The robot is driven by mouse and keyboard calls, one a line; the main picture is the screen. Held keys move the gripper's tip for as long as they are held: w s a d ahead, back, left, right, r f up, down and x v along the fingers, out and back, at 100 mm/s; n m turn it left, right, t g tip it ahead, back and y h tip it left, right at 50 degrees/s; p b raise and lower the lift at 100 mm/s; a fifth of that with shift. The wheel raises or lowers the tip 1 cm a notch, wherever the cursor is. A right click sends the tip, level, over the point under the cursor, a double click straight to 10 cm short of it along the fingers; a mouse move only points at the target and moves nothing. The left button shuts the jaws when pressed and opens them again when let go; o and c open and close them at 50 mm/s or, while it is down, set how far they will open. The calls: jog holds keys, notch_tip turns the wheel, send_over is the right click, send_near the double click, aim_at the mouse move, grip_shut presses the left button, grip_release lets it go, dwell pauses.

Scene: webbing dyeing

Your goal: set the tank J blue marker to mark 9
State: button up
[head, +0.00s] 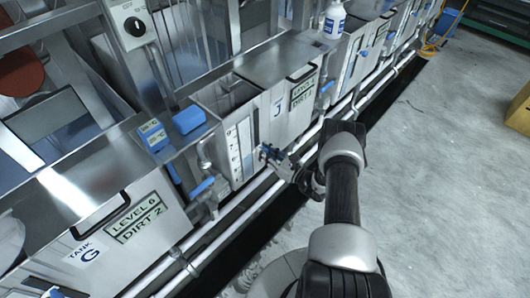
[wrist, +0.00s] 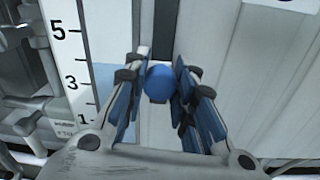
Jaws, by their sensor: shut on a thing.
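Tank J (head: 291,121) is a steel tank with a "J" label and a "LEVEL 4 DIRT 1" plate. Its white scale (head: 234,151) shows a 9 at the top, with odd numbers going down; in the wrist view the scale (wrist: 66,45) shows 5, 3 and 1. The blue marker (wrist: 160,82) is a round knob on a dark upright slot right of the scale, seemingly low, around 3; its exact reading cannot be told. My gripper (wrist: 158,88) is shut on the knob; in the head view my gripper (head: 270,155) hides it, at the tank's front.
Tank G (head: 75,215) with "LEVEL 6 DIRT 2" stands at the lower left. Blue-handled valves (head: 202,187) and white pipes (head: 230,215) run along the tank fronts. A white bottle (head: 334,20) stands on a tank top.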

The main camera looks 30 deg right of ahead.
aim_at(255, 113)
grip_shut()
notch_tip(255, 113, up, 17)
jog(key=p, duration=0.9)
jog(key=shift+r+p, duration=0.15)
jog(key=shift+p, duration=0.15)
jog(key=shift+r, duration=0.45)
jog(key=shift+o, duration=2.4)
grip_release()
jog(key=shift+o, duration=1.3)
